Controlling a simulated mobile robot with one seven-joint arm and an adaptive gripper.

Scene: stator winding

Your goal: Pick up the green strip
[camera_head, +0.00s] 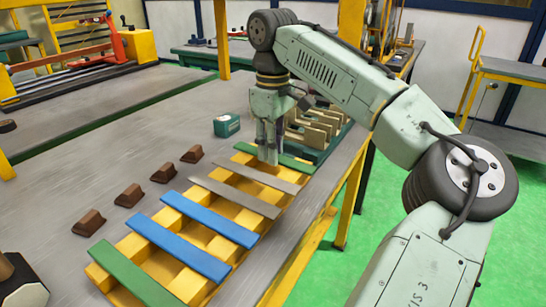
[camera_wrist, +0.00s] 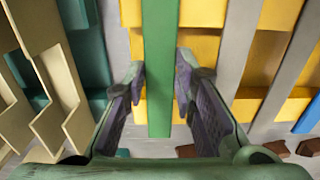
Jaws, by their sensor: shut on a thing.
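A green strip (camera_head: 292,163) lies across the far end of the yellow rack (camera_head: 205,237) in the head view. My gripper (camera_head: 267,158) points down at its middle and hides part of it. In the wrist view the green strip (camera_wrist: 160,45) runs lengthwise between the two fingers of my gripper (camera_wrist: 160,80), which are shut on it. I cannot tell whether the strip is lifted off the rack. A second green strip (camera_head: 133,275) lies at the near end of the rack, away from my gripper.
Two grey strips (camera_head: 235,197) and two blue strips (camera_head: 180,248) lie across the rack. Several brown blocks (camera_head: 128,196) stand in a row to its left. A green box (camera_head: 226,125) and a beige slotted holder (camera_head: 318,128) stand nearby. The table's right edge is close.

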